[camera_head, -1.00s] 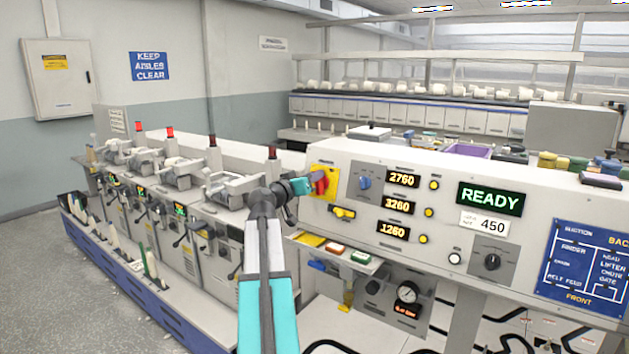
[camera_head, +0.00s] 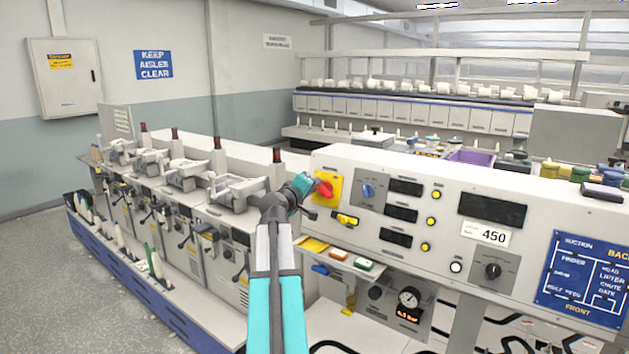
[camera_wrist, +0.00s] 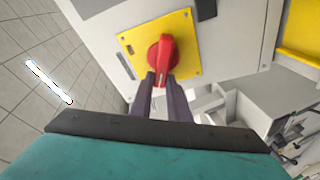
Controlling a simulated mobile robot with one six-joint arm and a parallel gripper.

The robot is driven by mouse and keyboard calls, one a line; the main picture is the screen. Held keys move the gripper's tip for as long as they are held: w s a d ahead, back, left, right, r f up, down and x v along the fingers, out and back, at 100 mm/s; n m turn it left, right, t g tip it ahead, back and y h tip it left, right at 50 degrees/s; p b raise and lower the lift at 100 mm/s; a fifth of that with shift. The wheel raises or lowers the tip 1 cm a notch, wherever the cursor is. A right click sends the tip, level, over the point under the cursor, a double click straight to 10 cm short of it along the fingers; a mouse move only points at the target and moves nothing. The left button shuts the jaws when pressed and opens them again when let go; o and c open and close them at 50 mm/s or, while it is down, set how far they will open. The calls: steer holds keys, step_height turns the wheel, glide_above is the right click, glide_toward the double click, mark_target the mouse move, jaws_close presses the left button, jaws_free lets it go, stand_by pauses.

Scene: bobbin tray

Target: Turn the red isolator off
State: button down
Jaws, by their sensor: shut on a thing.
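The red isolator handle (camera_head: 325,188) sits on a yellow plate (camera_head: 334,190) at the left end of the pale control panel. In the wrist view the red handle (camera_wrist: 162,60) lies against its yellow plate (camera_wrist: 186,42), its lower end between my two dark fingers. My gripper (camera_wrist: 163,84) is shut on that end. In the head view my gripper (camera_head: 311,186) is at the handle and hides part of it. The number displays (camera_head: 401,213) and the large display (camera_head: 492,209) on the panel are dark.
A blue selector knob (camera_head: 368,190) is just right of the yellow plate. A shelf with coloured blocks (camera_head: 338,254) juts out below the isolator. Machine units with levers (camera_head: 190,225) stand close on the left. The grey floor (camera_head: 50,260) at far left is clear.

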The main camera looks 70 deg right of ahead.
steer(key=shift+a+f+n+y+p, duration=0.1)
steer(key=shift+f+n+y+p, duration=0.15)
steer(key=shift+n+p, duration=0.7)
steer(key=shift+d+f+n+y+p, duration=0.1)
steer(key=shift+f+n+y+p, duration=0.1)
steer(key=shift+n+p, duration=0.65)
steer(key=shift+a+f+n+y+p, duration=0.15)
steer(key=shift+n+y+p, duration=0.1)
steer(key=shift+n+p, duration=0.7)
steer(key=c, duration=1.7)
jaws_free()
steer(key=shift+t, duration=0.3)
steer(key=shift+w+r, duration=0.1)
steer(key=shift+a, duration=0.15)
steer(key=b+v, duration=0.4)
steer(key=v, duration=0.9)
steer(key=shift+a+b, duration=0.25)
steer(key=shift+b, duration=0.1)
